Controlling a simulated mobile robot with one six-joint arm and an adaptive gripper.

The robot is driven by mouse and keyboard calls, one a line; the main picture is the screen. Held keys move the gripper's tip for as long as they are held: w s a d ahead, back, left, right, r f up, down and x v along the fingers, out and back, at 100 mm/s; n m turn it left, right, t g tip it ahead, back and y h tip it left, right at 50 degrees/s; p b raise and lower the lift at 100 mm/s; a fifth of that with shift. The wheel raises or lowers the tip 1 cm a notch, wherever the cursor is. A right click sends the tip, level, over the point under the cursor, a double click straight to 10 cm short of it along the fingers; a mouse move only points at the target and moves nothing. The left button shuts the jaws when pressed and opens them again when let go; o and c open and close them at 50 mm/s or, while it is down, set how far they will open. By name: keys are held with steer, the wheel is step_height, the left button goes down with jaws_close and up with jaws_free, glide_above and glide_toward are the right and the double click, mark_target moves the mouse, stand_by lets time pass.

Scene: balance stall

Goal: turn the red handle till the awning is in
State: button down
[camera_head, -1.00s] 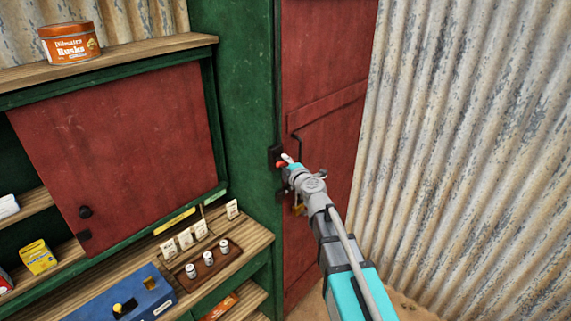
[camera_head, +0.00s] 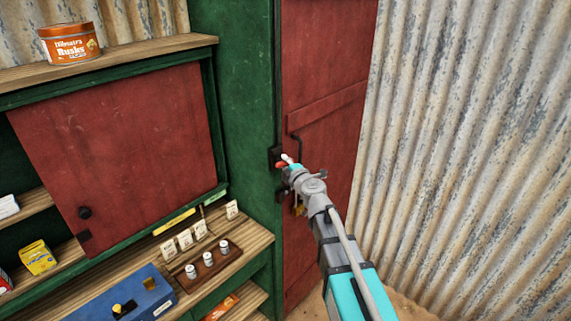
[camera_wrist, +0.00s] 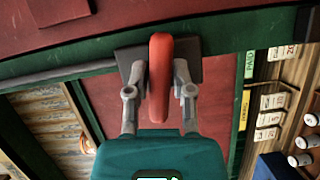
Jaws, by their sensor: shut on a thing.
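The red handle (camera_wrist: 160,75) shows in the wrist view between the two grey fingers of my gripper (camera_wrist: 160,90), which are shut on it. A dark plate (camera_wrist: 190,62) lies behind the handle on the green post. In the head view my gripper (camera_head: 290,164) reaches the post beside the red door, and only a bit of the red handle (camera_head: 281,165) shows there. My arm and gripper hide the rest of it. The awning cannot be made out in either view.
A red door (camera_head: 325,70) and a corrugated metal wall (camera_head: 470,130) stand at the right. At the left are a red panel (camera_head: 120,145), a shelf with an orange tin (camera_head: 70,44), a wooden counter with a blue box (camera_head: 130,300) and a small tray of weights (camera_head: 208,259).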

steer(key=shift+s+f, duration=0.1)
steer(key=shift+s, duration=0.1)
stand_by(0.6)
steer(key=c, duration=0.6)
jaws_free()
steer(key=shift+a, duration=0.1)
steer(key=shift+o, duration=0.2)
steer(key=shift+w, duration=0.1)
steer(key=shift+m+g+p, duration=0.5)
steer(key=shift+m+p, duration=0.45)
steer(key=shift+m, duration=0.25)
